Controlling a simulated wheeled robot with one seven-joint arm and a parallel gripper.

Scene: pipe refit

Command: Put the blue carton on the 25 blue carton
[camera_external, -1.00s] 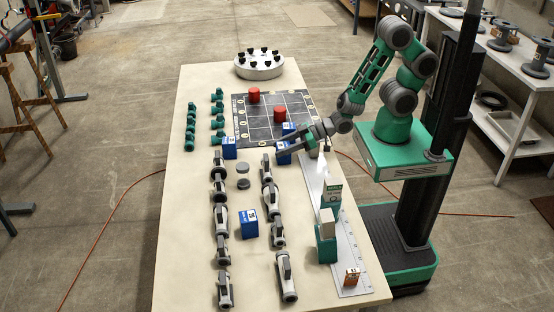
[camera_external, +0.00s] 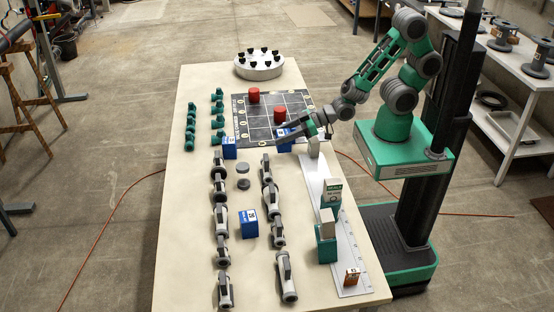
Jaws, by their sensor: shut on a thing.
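My gripper (camera_external: 290,141) is shut on a blue carton (camera_external: 284,131) with a white label, held over the near right part of the checkered board. The fingers cover part of it, and its height above the board is hard to tell. Another blue carton, seen earlier on the board there, cannot be told apart behind it now. A blue carton (camera_external: 229,147) stands at the board's near left corner. A further blue carton (camera_external: 249,224) stands between the two rows of grey valves, apart from my gripper. The label numbers are too small to read surely.
The checkered board (camera_external: 238,118) bears two red cylinders (camera_external: 253,96). Green fittings (camera_external: 191,128) stand at left, grey valves (camera_external: 221,218) nearer. Two grey discs (camera_external: 243,184) lie between the rows. Green-and-white boxes (camera_external: 326,245) stand on a pale strip at right. A round white holder (camera_external: 259,70) is at the back.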

